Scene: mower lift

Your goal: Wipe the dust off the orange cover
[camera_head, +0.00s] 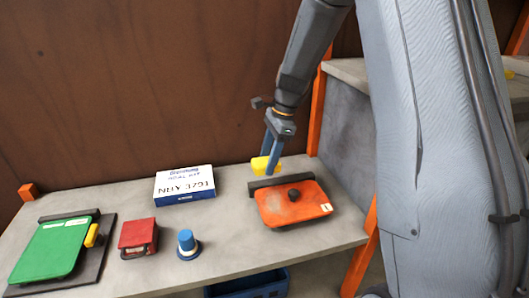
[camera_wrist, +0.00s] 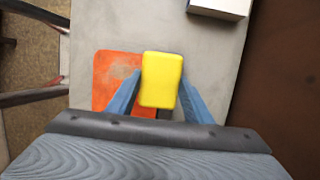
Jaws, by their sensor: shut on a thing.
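The orange cover (camera_head: 288,207) lies on the right part of the grey bench, with a dark bar along its back edge and a dark knob on top. In the wrist view the orange cover (camera_wrist: 104,68) shows a greyish dusty patch, and the rest is hidden behind my gripper and what it holds. My gripper (camera_head: 268,160) is shut on a yellow block (camera_head: 262,166), which looks like a sponge. The yellow sponge (camera_wrist: 161,80) sits between the blue fingers (camera_wrist: 158,103). It is above the back edge of the cover; I cannot tell whether they touch.
A green cover (camera_head: 55,248) on a dark base, a red box (camera_head: 138,237), a blue knob (camera_head: 187,243) and a white-and-blue box (camera_head: 185,184) stand on the bench (camera_head: 225,235). An orange post (camera_head: 319,110) rises behind right. A blue crate (camera_head: 250,287) is below the front edge.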

